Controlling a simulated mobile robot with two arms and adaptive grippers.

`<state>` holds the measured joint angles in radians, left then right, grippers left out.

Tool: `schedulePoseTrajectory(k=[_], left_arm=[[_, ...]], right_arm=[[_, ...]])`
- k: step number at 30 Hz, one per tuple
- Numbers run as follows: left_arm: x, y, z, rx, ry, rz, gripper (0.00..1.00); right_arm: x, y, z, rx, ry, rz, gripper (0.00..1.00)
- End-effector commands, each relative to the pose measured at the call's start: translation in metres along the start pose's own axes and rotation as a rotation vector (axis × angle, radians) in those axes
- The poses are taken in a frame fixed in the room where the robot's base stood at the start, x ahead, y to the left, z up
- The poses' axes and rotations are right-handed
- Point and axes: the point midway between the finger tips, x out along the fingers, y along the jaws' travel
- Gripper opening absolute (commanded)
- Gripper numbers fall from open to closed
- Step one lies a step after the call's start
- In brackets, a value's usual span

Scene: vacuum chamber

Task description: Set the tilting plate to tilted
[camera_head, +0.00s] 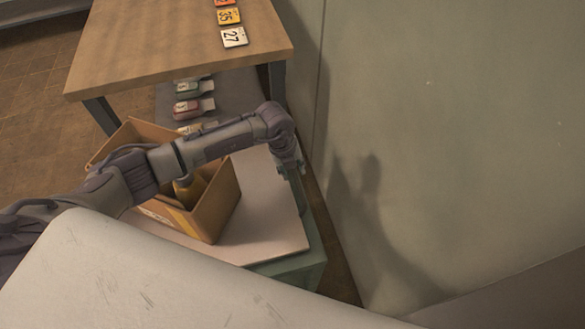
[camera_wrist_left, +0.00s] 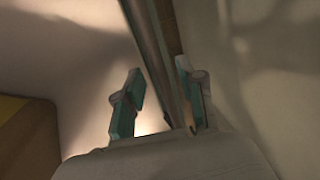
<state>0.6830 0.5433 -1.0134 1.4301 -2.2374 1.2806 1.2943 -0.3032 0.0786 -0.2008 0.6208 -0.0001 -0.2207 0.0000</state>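The tilting plate (camera_head: 262,222) is a pale, flat board on a green base (camera_head: 300,262). It looks close to level in the head view, though I cannot judge its exact angle. An open cardboard box (camera_head: 226,205) stands on it with something yellow (camera_head: 190,190) inside. My left gripper (camera_head: 296,176) points down at the plate's right edge. In the left wrist view my left gripper (camera_wrist_left: 160,82) has its teal-padded fingers apart, one on each side of the plate's edge strip (camera_wrist_left: 152,50). I cannot tell whether they touch it. My right gripper is out of view.
A wooden table (camera_head: 180,40) with number cards (camera_head: 234,37) stands behind. Small packages (camera_head: 193,107) lie on a dark surface below it. A pale green wall (camera_head: 450,130) rises close to the right of the plate. A large pale surface (camera_head: 150,275) fills the front.

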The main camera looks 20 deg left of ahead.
Motion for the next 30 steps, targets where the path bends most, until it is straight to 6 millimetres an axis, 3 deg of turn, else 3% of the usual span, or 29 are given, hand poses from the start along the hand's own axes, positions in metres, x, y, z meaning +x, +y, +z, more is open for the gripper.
schedulePoseTrajectory(k=[1, 8, 20, 23, 30], left_arm=[[0.0, 0.0, 0.0, 0.0, 0.0, 0.0, 0.37], [0.0, 0.0, 0.0, 0.0, 0.0, 0.0, 0.0], [-0.006, 0.0, 0.0, -0.001, 0.0, -0.007, 0.0], [-0.027, 0.0, 0.002, -0.002, -0.001, -0.036, 0.0], [-0.1, 0.004, 0.002, -0.004, 0.0, -0.168, 0.0]], right_arm=[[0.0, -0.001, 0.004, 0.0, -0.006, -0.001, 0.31], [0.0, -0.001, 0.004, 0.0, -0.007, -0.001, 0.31], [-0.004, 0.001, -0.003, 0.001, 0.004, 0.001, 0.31], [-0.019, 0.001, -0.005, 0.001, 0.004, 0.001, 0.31], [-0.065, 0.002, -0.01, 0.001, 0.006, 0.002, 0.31]])
